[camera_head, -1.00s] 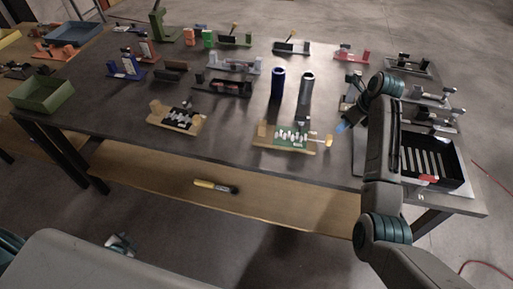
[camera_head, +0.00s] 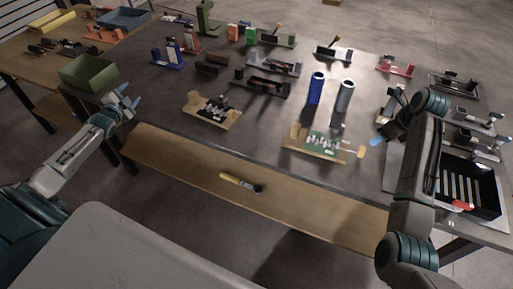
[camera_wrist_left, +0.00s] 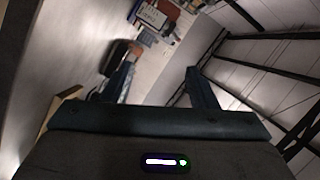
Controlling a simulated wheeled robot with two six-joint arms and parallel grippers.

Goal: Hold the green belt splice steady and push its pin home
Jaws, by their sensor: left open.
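The green belt splice (camera_head: 318,144) lies on a wooden fixture (camera_head: 291,147) near the front edge of the dark table, toward the right in the head view. Its pin sticks out at the right end with a yellow handle (camera_head: 361,152). My right gripper (camera_head: 377,141) hangs close to that handle, up and to the right of it; its jaw opening is unclear. My left gripper (camera_head: 129,98) is open and empty at the table's front left, well away from the splice. Its spread fingers also show in the left wrist view (camera_wrist_left: 160,82), with nothing between them.
A similar wooden fixture (camera_head: 190,107) stands left of the splice. A blue cylinder (camera_head: 316,88) and a grey cylinder (camera_head: 344,96) stand behind it. A green bin (camera_head: 88,73) is near my left gripper. A black slotted tray (camera_head: 470,184) is at the right.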

